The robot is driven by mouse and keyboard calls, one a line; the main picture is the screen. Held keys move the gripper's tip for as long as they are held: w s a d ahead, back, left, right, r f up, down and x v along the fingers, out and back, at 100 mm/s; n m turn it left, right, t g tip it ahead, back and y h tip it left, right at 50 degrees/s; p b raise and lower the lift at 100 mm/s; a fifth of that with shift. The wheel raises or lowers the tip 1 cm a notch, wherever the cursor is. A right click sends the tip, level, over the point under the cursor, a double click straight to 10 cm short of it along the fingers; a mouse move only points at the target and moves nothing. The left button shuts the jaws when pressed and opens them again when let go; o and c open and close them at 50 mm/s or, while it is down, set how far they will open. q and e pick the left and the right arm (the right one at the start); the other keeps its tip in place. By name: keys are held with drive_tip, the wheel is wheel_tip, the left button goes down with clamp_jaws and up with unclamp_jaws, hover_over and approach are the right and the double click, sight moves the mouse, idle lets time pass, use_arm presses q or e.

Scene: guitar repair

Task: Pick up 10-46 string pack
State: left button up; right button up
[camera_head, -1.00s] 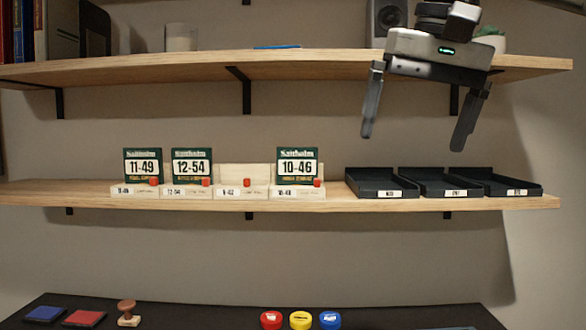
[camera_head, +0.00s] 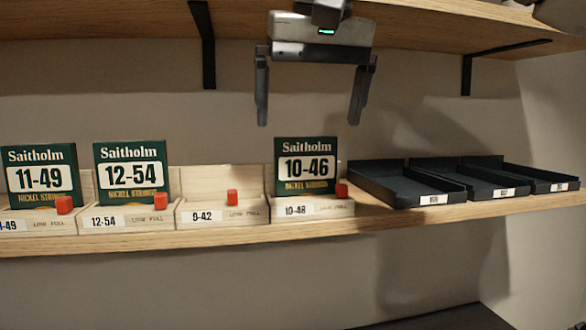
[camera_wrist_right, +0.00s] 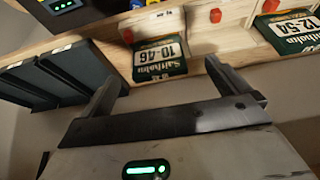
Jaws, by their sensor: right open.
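The green 10-46 string pack (camera_head: 306,167) stands upright in its wooden holder (camera_head: 318,209) on the lower shelf. My right gripper (camera_head: 312,115) is open and empty, above the pack in the head view and apart from it. In the right wrist view the 10-46 pack (camera_wrist_right: 160,60) shows beyond the open fingers (camera_wrist_right: 167,85), roughly between them. My left gripper is not in view.
The 12-54 pack (camera_head: 133,172) and 11-49 pack (camera_head: 40,176) stand to the left. The 9-42 holder (camera_head: 220,213) is empty. Dark trays (camera_head: 405,185) sit to the right. The upper shelf (camera_head: 120,22) is above, with a bracket (camera_head: 203,45).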

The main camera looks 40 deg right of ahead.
hover_over(307, 172)
drive_tip(key=s+a, duration=0.2)
drive_tip(key=f, duration=0.4)
drive_tip(key=shift+s+d, duration=0.1)
drive_tip(key=shift+d, duration=0.1)
drive_tip(key=shift+d+x, duration=0.2)
drive_tip(key=shift+x, duration=2.7)
drive_tip(key=c, duration=0.9)
drive_tip(key=shift+o, duration=0.2)
drive_tip(key=shift+r, duration=0.1)
